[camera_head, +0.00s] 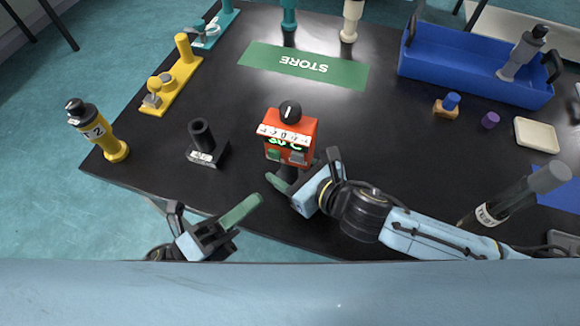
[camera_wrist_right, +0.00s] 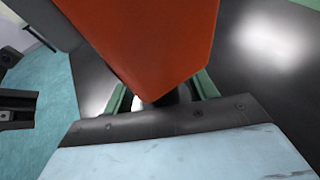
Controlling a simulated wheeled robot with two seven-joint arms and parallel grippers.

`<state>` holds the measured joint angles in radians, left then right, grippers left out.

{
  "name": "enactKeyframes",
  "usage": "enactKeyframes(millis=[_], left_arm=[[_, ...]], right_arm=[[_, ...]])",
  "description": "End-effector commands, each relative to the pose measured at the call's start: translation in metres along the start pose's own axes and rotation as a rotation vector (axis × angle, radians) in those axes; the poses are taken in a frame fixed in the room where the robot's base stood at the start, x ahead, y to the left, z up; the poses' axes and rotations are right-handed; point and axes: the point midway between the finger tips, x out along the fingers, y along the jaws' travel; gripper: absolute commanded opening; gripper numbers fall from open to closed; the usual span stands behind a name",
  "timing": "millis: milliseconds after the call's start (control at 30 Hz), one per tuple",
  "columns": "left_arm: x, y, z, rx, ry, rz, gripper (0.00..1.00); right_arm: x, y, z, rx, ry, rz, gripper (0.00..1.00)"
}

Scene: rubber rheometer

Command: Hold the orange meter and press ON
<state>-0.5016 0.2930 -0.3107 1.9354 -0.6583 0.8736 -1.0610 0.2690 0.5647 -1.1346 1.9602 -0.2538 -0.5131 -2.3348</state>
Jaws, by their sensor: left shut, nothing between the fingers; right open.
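The orange meter (camera_head: 305,128) stands upright near the front middle of the black table. It has a black knob on top, a pale scale strip, a small lit display, and a green and a grey button low on its face. My right gripper (camera_head: 292,176) is open at its base, with the fingers on either side of the dark lower part. In the right wrist view the meter's orange body (camera_wrist_right: 150,45) fills the top, above the green fingers; contact cannot be told. My left gripper (camera_head: 250,204) is shut and empty, at the table's front edge, left of and below the meter.
A black holder (camera_head: 207,155) stands left of the meter, a yellow-and-black cylinder (camera_head: 95,130) at the left corner. A green STORE mat (camera_head: 262,60) lies behind. A blue tray (camera_head: 450,70) is at the back right.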

Motion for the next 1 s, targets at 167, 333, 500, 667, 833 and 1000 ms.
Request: enactKeyframes(millis=[167,333,500,667,833,1000], left_arm=[[0.0,0.0,0.0,0.0,0.0,0.0,0.0],[0.0,0.0,0.0,0.0,0.0,0.0,0.0],[0.0,0.0,0.0,0.0,0.0,0.0,0.0],[0.0,0.0,0.0,0.0,0.0,0.0,0.0],[0.0,0.0,0.0,0.0,0.0,0.0,0.0],[0.0,0.0,0.0,0.0,0.0,0.0,0.0]], right_arm=[[-0.008,0.0,-0.001,0.0,0.001,0.0,0.57],[-0.038,0.0,-0.002,-0.001,0.003,0.0,0.57],[-0.075,0.0,-0.001,-0.002,0.003,0.001,0.57],[-0.102,0.0,-0.001,0.0,0.003,0.0,0.57],[-0.117,0.0,-0.001,0.001,0.001,0.001,0.57],[-0.121,0.0,0.0,0.0,0.0,0.0,0.57]])
